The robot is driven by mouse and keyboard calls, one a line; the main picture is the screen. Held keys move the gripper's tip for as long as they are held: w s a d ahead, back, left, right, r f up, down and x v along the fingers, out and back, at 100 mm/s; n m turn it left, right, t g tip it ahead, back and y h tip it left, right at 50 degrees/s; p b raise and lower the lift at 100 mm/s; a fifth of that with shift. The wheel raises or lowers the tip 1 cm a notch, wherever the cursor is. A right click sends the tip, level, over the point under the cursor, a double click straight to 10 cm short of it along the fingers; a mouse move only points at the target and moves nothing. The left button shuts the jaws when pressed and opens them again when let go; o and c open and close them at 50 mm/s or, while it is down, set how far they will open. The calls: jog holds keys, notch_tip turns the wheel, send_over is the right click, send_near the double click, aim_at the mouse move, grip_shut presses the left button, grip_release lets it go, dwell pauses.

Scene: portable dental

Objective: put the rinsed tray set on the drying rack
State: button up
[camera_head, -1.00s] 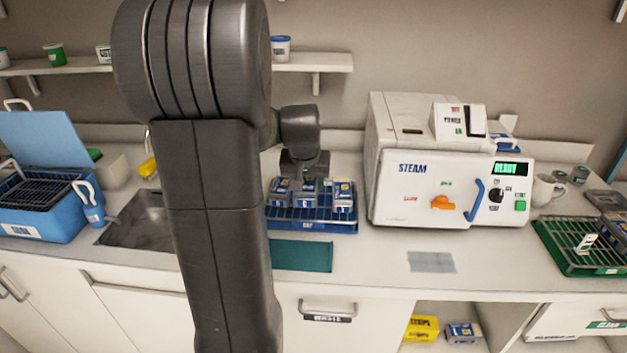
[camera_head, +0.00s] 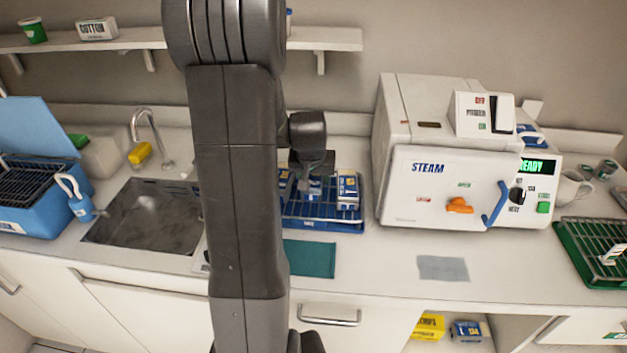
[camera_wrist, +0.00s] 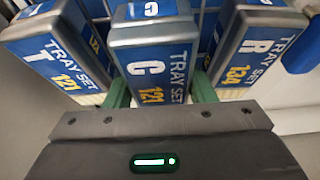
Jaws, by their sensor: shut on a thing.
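My gripper (camera_wrist: 160,90) is shut on the middle tray set, a blue and grey pack marked C 121 (camera_wrist: 150,68). Its green fingers press on both sides of the pack. In the head view the gripper (camera_head: 312,172) is over the blue wire rack (camera_head: 325,226) between the sink and the steam sterilizer. My arm hides the rack's left part. I cannot tell whether the held pack touches the rack.
The sink (camera_head: 140,222) and a blue open box (camera_head: 35,205) are at left. The white steam sterilizer (camera_head: 440,165) stands close to the right of the blue rack. A green wire rack (camera_head: 592,262) is at far right. A teal mat (camera_head: 310,260) lies flat in front.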

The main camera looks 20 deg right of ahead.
jog(key=shift+f, duration=0.9)
jog(key=shift+f, duration=0.2)
jog(key=o, duration=1.3)
jog(key=shift+c, duration=0.2)
jog(key=shift+r, duration=0.1)
jog(key=shift+r, duration=0.3)
jog(key=v, duration=1.1)
jog(key=shift+s+r+b, duration=0.1)
jog(key=shift+r+b, duration=0.2)
